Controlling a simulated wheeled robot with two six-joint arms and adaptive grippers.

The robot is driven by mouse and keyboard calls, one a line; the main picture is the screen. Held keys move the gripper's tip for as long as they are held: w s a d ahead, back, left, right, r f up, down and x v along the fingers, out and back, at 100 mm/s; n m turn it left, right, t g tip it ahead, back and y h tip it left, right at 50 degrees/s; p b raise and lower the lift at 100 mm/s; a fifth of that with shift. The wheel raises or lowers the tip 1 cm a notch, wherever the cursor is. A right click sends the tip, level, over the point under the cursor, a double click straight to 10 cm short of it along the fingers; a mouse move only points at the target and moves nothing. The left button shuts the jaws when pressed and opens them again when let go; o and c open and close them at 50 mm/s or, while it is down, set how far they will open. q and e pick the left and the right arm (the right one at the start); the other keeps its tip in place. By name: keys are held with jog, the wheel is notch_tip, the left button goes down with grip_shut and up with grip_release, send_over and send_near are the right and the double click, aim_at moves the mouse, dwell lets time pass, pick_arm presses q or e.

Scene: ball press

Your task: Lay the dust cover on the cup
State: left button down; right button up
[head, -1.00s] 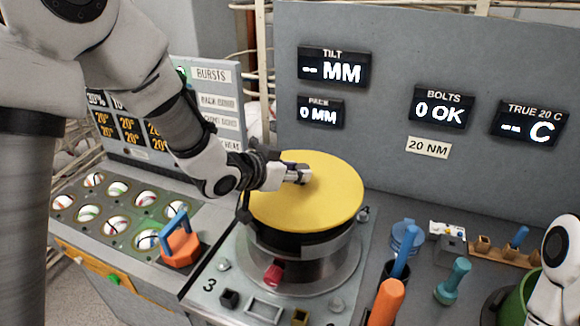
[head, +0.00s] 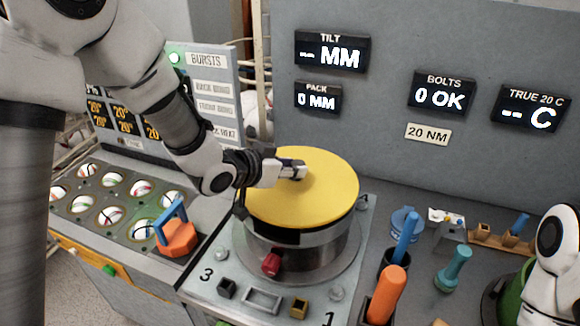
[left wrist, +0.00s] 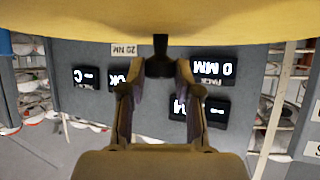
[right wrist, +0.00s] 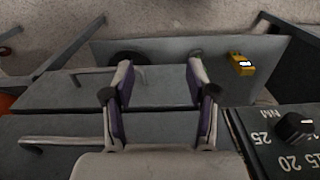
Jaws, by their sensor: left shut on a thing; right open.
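The dust cover is a flat yellow disc (head: 325,190) over the round steel cup (head: 312,256) on the middle of the bench. A dark band shows between the disc and the bright steel; I cannot tell whether the cover touches the rim. My left gripper (head: 292,171) comes in from the left at the cover's top. In the left wrist view, my left gripper (left wrist: 158,72) is shut on a small black knob, with the yellow cover (left wrist: 230,20) along the top edge. My right gripper (right wrist: 158,76) is open and empty, away from the cup.
An orange block with a blue handle (head: 178,236) stands left of the cup beside a tray of balls (head: 95,215). Orange-handled (head: 386,295) and teal (head: 453,270) tools stand to the right. A grey display panel (head: 400,45) rises behind. A red knob (head: 271,264) juts from the cup's front.

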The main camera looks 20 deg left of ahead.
pick_arm(q)
jog(key=shift+f+b, duration=0.6)
jog(key=shift+f, duration=0.2)
dwell(0.4)
jog(key=c, duration=0.7)
grip_release()
jog(key=v, duration=1.2)
jog(key=shift+s, duration=0.1)
jog(key=shift+d, duration=0.1)
